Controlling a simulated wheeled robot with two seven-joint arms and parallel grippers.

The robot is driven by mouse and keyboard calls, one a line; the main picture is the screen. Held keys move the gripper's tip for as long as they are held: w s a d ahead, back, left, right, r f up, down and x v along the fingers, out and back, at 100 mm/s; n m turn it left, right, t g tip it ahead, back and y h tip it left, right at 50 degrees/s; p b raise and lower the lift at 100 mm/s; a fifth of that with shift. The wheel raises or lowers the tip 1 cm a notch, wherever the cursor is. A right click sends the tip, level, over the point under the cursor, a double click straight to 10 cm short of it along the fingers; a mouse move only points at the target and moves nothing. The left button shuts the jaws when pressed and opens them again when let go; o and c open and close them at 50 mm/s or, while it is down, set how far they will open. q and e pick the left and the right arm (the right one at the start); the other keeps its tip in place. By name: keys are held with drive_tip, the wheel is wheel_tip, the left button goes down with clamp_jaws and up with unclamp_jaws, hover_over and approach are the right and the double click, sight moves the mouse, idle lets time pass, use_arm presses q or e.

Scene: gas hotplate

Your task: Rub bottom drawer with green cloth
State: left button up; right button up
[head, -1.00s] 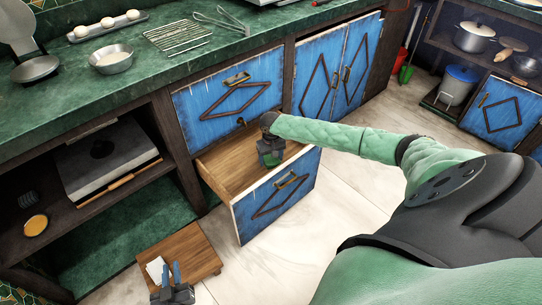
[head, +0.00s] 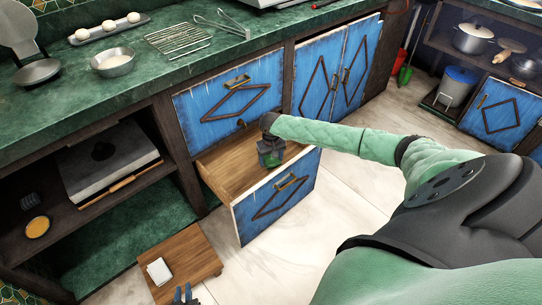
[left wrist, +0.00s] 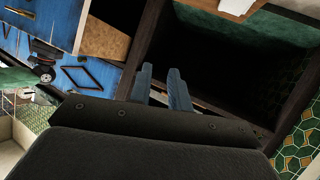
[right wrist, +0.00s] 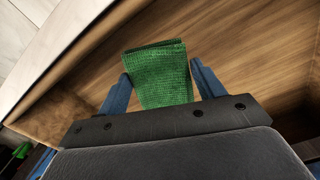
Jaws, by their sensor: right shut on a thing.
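The bottom drawer (head: 277,197) is pulled out below the counter, with a blue front and a bare wooden inside. My right gripper (head: 271,158) reaches down into it. In the right wrist view, my right gripper (right wrist: 163,88) is shut on the folded green cloth (right wrist: 158,75), which sticks out past the fingertips over the wooden drawer floor (right wrist: 235,40). I cannot tell whether the cloth touches the wood. My left gripper (head: 183,294) is low at the bottom edge of the head view. In the left wrist view its fingers (left wrist: 160,76) are a little apart with nothing between them.
A low wooden stool (head: 190,252) with a white item (head: 158,271) on it stands left of the drawer. The upper drawer (head: 229,101) is shut. An open shelf holds a grey appliance (head: 108,155). The floor right of the drawer is clear.

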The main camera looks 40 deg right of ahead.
drive_tip(key=shift+r+p, duration=0.3)
drive_tip(key=shift+r, duration=0.05)
drive_tip(key=shift+r+p, duration=0.35)
drive_tip(key=shift+p, duration=0.05)
use_arm(q)
drive_tip(key=s+a+f+g+p, duration=0.1)
drive_tip(key=s+f+g, duration=0.4)
drive_tip(key=s+f, duration=0.5)
drive_tip(key=shift+s+a+f+y, duration=0.4)
drive_tip(key=shift+a+f, duration=0.05)
drive_tip(key=shift+f, duration=0.35)
use_arm(e)
drive_tip(key=shift+r, duration=0.45)
drive_tip(key=shift+a, duration=0.1)
